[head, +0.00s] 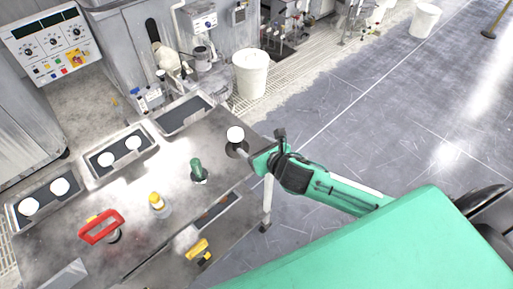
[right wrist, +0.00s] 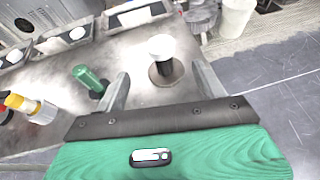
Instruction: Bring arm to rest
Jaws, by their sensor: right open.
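My right arm reaches in from the right in the head view, and its green gripper (head: 246,156) is at the right edge of the metal table (head: 140,222). The right wrist view shows the two fingers (right wrist: 163,85) spread apart with nothing gripped. A white-topped knob on a dark post and round base (right wrist: 161,50) stands upright on the table, beyond and between the fingertips in that view. The same white knob (head: 235,133) shows just beyond the gripper in the head view. I cannot tell the exact gap between them. My left gripper is not in view.
A green-handled tool (head: 197,170), a yellow-capped bottle (head: 158,204), a red-handled item (head: 101,227) and a yellow item (head: 198,250) are on the table. Trays with white discs (head: 123,153) line its back. A white bucket (head: 249,74) stands behind.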

